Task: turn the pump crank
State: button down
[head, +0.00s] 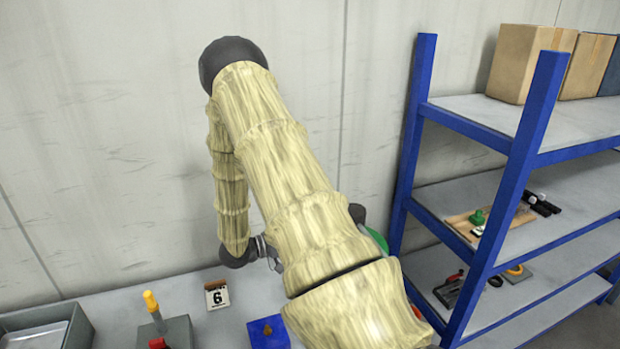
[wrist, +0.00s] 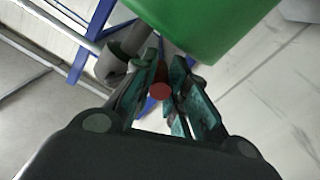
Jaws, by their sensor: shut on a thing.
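In the wrist view my gripper (wrist: 166,80) has its two fingers closed on either side of a small red round-ended handle (wrist: 160,91), which looks like the crank's grip. A green housing (wrist: 205,25), likely the pump body, fills the top of the wrist view just beyond the fingers. A grey cylindrical part (wrist: 122,52) shows left of the fingers. In the head view only a sliver of a green thing (head: 376,239) shows behind my arm. My arm hides the gripper and the crank there.
A blue-framed shelf (head: 520,165) with boxes and tools stands close on the right. A wall stands behind.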

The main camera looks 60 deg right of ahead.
jog(key=c, duration=1.4)
grip_release()
jog(key=shift+a, duration=0.1)
jog(key=shift+o, duration=0.2)
jog(key=shift+w, duration=0.1)
jog(key=v, duration=1.1)
jog(key=shift+w+a, duration=0.25)
jog(key=shift+w, duration=0.05)
